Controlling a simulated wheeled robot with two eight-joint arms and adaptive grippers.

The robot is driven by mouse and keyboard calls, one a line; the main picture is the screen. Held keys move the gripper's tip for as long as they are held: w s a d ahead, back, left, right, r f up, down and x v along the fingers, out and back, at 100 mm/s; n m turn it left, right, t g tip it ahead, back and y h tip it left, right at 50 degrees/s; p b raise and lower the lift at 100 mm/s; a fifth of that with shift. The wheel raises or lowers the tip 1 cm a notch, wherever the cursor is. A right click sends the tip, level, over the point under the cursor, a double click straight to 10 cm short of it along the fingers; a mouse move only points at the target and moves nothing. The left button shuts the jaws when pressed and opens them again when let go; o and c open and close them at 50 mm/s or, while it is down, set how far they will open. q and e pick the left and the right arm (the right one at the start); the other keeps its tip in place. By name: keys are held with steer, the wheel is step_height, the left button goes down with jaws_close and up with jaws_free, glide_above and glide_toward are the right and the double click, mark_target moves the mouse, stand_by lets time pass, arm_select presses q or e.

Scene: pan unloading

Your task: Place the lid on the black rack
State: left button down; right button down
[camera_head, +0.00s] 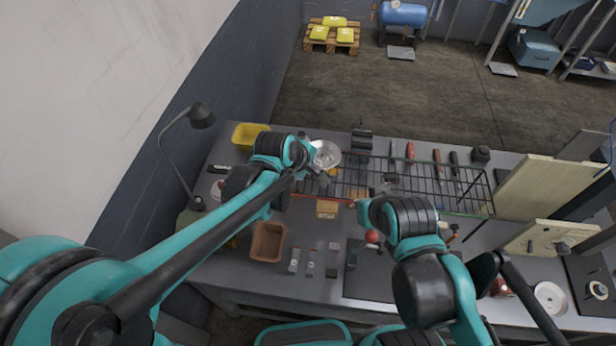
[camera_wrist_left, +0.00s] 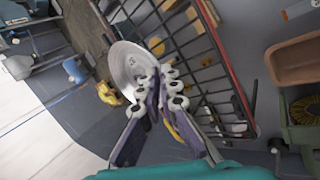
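The silver round lid (camera_head: 327,154) is at the left end of the black wire rack (camera_head: 430,183) in the head view, tilted and overlapping its end in the picture. In the left wrist view the lid (camera_wrist_left: 125,66) shows its face just beyond my fingers. My left gripper (camera_head: 320,174) is beside the lid's near edge. In the wrist view the fingertips of this gripper (camera_wrist_left: 158,80) are close together at the lid's rim; whether they grip the rim cannot be told. The rack (camera_wrist_left: 205,60) runs to the right of them there. My right gripper is hidden behind its own arm.
A yellow bin (camera_head: 248,134) and a desk lamp (camera_head: 200,117) stand at the left. A brown tray (camera_head: 267,241) and a small wooden box (camera_head: 327,209) are in front of the rack. Several tools lie by the rack. Wooden panels (camera_head: 545,190) stand at the right.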

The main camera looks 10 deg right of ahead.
mark_target(312, 181)
arm_select(q)
steer(key=shift+s+a+f, duration=0.2)
steer(key=shift+a+f, duration=0.3)
steer(key=shift+a, duration=0.3)
step_height(312, 181, down, 4)
steer(key=shift+f+b, duration=0.1)
steer(key=shift+b, duration=0.25)
steer(key=c, duration=2)
jaws_free()
